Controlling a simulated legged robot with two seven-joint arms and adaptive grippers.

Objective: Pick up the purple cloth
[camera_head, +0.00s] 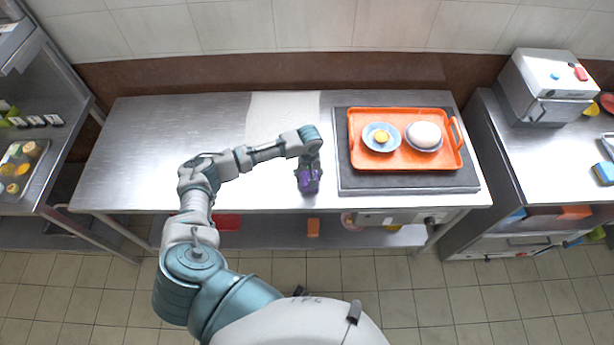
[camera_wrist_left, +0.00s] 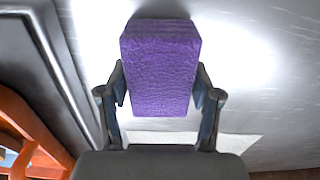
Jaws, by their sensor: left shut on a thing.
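The purple cloth (camera_head: 308,181) looks like a folded, textured block and is near the front edge of the steel table (camera_head: 140,150), left of the dark griddle plate. In the left wrist view the cloth (camera_wrist_left: 160,65) sits between the two fingers of my left gripper (camera_wrist_left: 160,100), which touch its sides. In the head view my left gripper (camera_head: 308,172) is over the cloth and hides part of it. I cannot tell whether the cloth rests on the table or is lifted. My right gripper is not in view.
An orange tray (camera_head: 405,163) with a blue bowl (camera_head: 381,137) and a bowl with a white mound (camera_head: 424,135) lies on the dark plate (camera_head: 345,180), right of my gripper. The table's left half is clear. A side counter with a steel box (camera_head: 548,85) stands at right.

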